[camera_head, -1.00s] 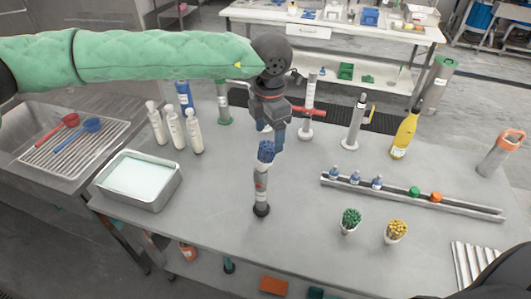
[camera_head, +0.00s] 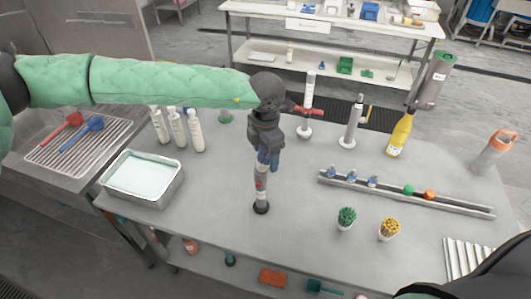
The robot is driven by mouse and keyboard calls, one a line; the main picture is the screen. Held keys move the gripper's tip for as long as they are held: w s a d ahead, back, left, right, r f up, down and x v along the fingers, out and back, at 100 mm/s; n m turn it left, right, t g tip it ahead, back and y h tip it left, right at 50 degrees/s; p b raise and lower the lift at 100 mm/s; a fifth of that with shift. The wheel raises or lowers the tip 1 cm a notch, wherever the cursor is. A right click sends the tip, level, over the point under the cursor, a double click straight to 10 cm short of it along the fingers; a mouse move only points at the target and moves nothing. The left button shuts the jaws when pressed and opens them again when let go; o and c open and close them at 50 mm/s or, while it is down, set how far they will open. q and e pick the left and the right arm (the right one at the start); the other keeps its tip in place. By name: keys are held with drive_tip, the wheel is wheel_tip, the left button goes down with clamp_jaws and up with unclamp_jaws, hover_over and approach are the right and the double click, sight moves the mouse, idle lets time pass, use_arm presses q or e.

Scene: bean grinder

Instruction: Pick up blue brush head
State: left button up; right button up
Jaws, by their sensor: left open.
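The blue brush head (camera_head: 263,158) sits on top of an upright grey grinder-like handle (camera_head: 261,188) with a dark round base, standing on the grey table. My left gripper (camera_head: 268,161) points down over it from the green-sleeved arm. Its open fingers are at the brush head and hide most of it; whether they touch it cannot be told. My right gripper is out of view.
White bottles (camera_head: 178,127) and a tray of pale liquid (camera_head: 143,177) stand at left. A rail (camera_head: 400,196) with small bottles and caps lies at right. Green (camera_head: 347,217) and yellow (camera_head: 389,229) bundles in cups stand in front of it. The table near the handle is clear.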

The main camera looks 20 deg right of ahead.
use_arm(q)
drive_tip(key=shift+f, duration=0.2)
drive_tip(key=c, duration=1)
drive_tip(key=shift+c, duration=0.4)
drive_tip(key=shift+r, duration=0.15)
